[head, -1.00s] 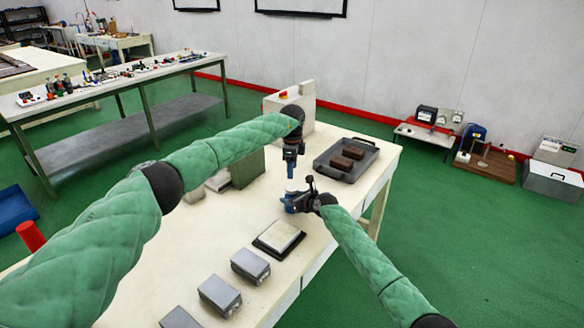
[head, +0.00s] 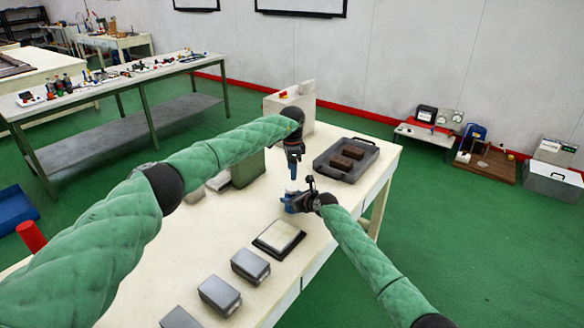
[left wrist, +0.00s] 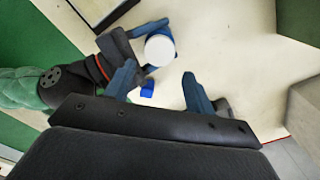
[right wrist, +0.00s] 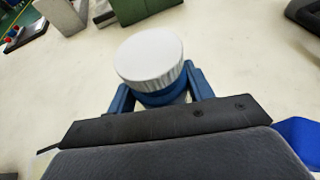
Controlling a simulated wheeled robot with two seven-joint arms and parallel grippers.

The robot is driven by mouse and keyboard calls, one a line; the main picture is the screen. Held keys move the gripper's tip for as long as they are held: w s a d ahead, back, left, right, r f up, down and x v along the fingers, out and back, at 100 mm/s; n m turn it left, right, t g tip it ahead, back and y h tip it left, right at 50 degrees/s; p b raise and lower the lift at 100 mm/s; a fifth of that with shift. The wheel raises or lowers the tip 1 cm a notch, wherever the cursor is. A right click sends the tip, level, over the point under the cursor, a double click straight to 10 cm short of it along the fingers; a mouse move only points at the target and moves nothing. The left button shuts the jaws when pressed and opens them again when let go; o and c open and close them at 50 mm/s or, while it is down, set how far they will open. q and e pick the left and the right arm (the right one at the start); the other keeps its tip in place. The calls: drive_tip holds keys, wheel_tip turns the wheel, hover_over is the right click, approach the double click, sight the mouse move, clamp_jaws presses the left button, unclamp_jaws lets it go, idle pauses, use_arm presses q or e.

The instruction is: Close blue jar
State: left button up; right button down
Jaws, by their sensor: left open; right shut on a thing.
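The blue jar (right wrist: 160,98) has a white ribbed lid (right wrist: 150,54) sitting on its top, and looks upright; I cannot tell how tightly the lid sits. My right gripper (head: 298,203) is shut around the jar's blue body, below the lid. The lid also shows from above in the left wrist view (left wrist: 160,49), with the blue fingers of my right gripper beside it. My left gripper (head: 293,180) is open and empty, pointing down, above and near the jar. In the left wrist view its spread fingers (left wrist: 160,80) are apart from the lid.
A dark tray (head: 318,167) with brown blocks stands behind at the right. A square pad with a pale top (head: 278,237) and several grey boxes (head: 250,265) stand on the table in front. A small bright-blue thing (left wrist: 147,89) shows near the jar.

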sight(291, 187)
use_arm(q)
wheel_tip(291, 187, down, 7)
drive_tip(key=shift+f, duration=0.2)
idle(0.3)
drive_tip(key=c, duration=0.8)
drive_tip(key=m, duration=1.4)
drive_tip(key=shift+w+a+m, duration=0.1)
drive_tip(key=shift+m, duration=0.3)
drive_tip(key=m, duration=0.4)
drive_tip(key=shift+m, duration=0.3)
